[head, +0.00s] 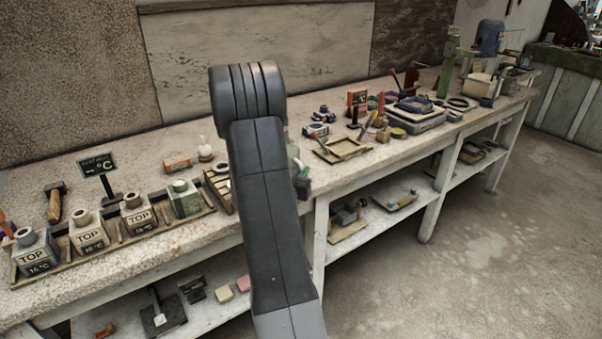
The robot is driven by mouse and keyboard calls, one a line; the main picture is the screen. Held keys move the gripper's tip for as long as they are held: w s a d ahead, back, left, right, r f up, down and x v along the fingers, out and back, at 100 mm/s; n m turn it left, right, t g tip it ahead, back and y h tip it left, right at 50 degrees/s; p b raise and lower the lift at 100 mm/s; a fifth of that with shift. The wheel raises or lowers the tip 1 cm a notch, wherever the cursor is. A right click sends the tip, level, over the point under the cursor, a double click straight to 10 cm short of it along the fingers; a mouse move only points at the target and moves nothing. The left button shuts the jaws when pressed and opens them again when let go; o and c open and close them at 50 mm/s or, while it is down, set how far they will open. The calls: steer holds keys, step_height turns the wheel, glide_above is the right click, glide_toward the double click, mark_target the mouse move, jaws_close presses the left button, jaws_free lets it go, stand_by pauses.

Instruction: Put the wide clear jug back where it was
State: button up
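I cannot make out a wide clear jug in the head view. My own dark arm rises through the middle of the picture and covers part of the long workbench (345,185). My gripper does not show; the arm may hide it. Small greenish and white things peek out at the arm's right edge, partly covered, and I cannot tell what they are.
Several square bottles marked TOP (88,237) stand in a row at the left. A hammer (55,203) and a small black sign (97,165) are behind them. A wooden frame (342,150) lies right of my arm. Open floor (480,260) lies at the right.

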steer(key=o, duration=0.4)
steer(key=shift+r, duration=0.1)
steer(key=shift+r+p, duration=0.25)
steer(key=shift+p, duration=0.15)
steer(key=b+v, duration=0.1)
steer(key=v, duration=1.1)
steer(key=shift+f, duration=0.1)
